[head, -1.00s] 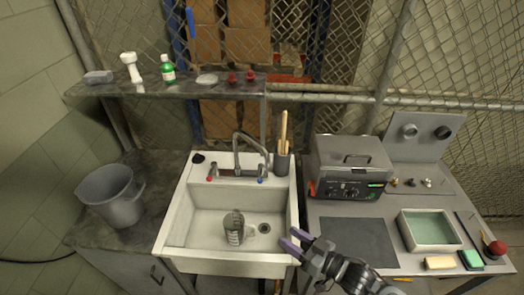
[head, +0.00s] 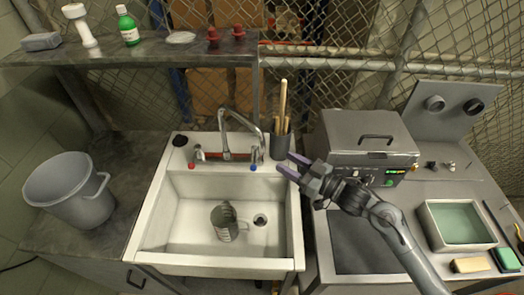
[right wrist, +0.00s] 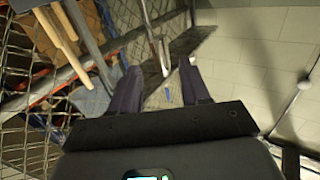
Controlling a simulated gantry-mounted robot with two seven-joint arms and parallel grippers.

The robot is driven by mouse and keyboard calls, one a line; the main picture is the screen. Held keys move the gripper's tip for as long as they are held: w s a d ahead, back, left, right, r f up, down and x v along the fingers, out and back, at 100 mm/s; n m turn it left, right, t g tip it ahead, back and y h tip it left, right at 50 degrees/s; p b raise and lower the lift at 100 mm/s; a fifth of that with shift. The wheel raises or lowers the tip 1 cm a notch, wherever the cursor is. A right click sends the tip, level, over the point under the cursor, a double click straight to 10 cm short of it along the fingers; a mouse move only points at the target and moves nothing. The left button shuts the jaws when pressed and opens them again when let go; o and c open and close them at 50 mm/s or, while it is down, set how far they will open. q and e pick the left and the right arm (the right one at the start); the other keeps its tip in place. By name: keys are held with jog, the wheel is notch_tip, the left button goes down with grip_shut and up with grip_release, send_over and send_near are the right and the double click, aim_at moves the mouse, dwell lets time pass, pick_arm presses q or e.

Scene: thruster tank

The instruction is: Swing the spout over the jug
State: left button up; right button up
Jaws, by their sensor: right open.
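The metal spout (head: 240,118) rises from the tap at the sink's back edge and arches to the right, its end near the blue-marked handle. The clear jug (head: 226,224) stands in the sink basin, in front of the tap and left of the drain. The spout's end is not over the jug. My right gripper (head: 288,164) is open and empty, right of the spout and apart from it. In the right wrist view the open fingers (right wrist: 159,85) show, with a metal rod that looks like the spout (right wrist: 158,45) beyond them. My left gripper is not in view.
A grey holder with wooden sticks (head: 281,140) stands close behind my right gripper. A grey box machine (head: 350,135) is on the right bench. A bucket (head: 70,190) stands left of the white sink (head: 150,225). A shelf (head: 130,52) runs above.

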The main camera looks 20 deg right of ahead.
aim_at(262, 149)
jog(key=x, duration=1)
jog(key=shift+a, duration=0.1)
jog(key=shift+s, duration=0.1)
grip_shut()
